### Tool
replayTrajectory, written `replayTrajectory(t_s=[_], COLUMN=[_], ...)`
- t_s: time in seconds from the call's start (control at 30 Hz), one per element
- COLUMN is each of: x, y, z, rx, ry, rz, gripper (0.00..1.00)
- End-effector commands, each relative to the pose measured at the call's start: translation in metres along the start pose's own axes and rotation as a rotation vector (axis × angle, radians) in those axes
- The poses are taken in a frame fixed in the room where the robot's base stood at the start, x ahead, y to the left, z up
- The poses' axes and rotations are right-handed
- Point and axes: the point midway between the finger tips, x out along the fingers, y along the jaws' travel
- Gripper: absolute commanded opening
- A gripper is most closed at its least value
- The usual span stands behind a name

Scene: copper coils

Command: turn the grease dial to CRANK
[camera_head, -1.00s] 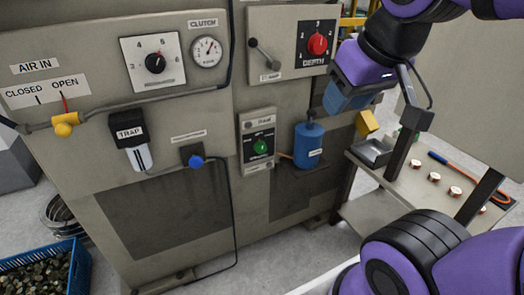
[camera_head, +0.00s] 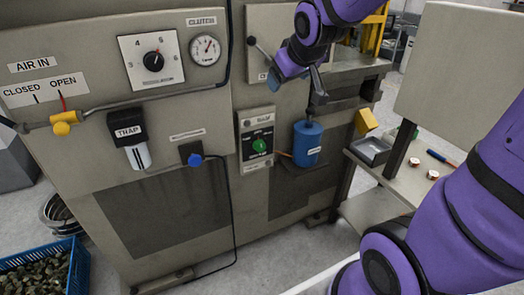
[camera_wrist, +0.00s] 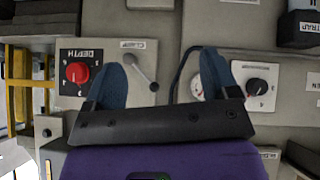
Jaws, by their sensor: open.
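The green dial (camera_head: 259,146) sits on a dark plate on a small grey panel on the machine's front. The plate has small lettering around the knob that is too small to read, so I cannot tell its setting. My gripper (camera_head: 280,74) is above and a little right of this panel in the head view, apart from it. In the wrist view my gripper (camera_wrist: 163,62) has its two blue fingers spread wide, with nothing between them. I cannot make out the green dial in the wrist view.
A blue canister (camera_head: 307,143) stands right of the green dial. A lever (camera_head: 251,41) is above it. A red DEPTH knob (camera_wrist: 77,72) shows in the wrist view. A black hose (camera_head: 230,190) hangs left of the panel. A bench (camera_head: 375,212) stands at right.

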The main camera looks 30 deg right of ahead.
Motion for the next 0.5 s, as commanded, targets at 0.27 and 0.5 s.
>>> replayTrajectory(t_s=[0.27,0.5], x=[0.095,0.175], y=[0.012,0.018], z=[-0.027,-0.034], rx=[-0.066,-0.100], ry=[0.104,0.211], rz=[-0.008,-0.032], gripper=[0.80,0.80])
